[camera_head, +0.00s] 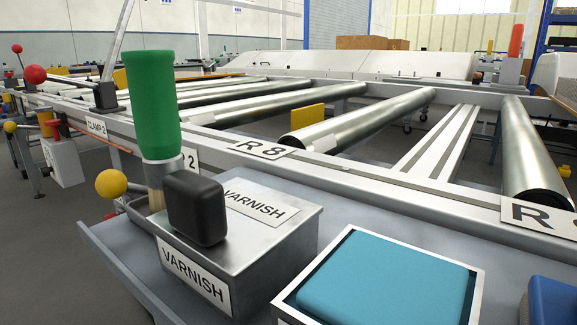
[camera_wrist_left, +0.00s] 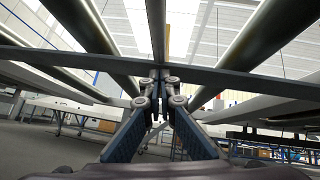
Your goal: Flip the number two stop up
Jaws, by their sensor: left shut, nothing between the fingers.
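A label with a "2" (camera_head: 191,160) is on the near rail, partly hidden behind a green handle (camera_head: 152,105). A yellow plate (camera_head: 307,117) stands upright between the rollers, beyond the rail. Another yellow plate (camera_head: 121,79) shows partly behind the green handle. I cannot tell which, if either, is the number two stop. My left gripper (camera_wrist_left: 160,78) shows only in the left wrist view, its fingers together and empty. It looks up from below at rollers and a crossing rail; I cannot tell whether it touches the rail. My right gripper is in neither view.
A metal varnish box (camera_head: 275,240) with a black block (camera_head: 196,208) on it and a tray with a blue pad (camera_head: 390,280) stand on the near shelf. A yellow ball knob (camera_head: 111,183) sticks out at left. Metal rollers (camera_head: 370,120) span the frame with gaps between them.

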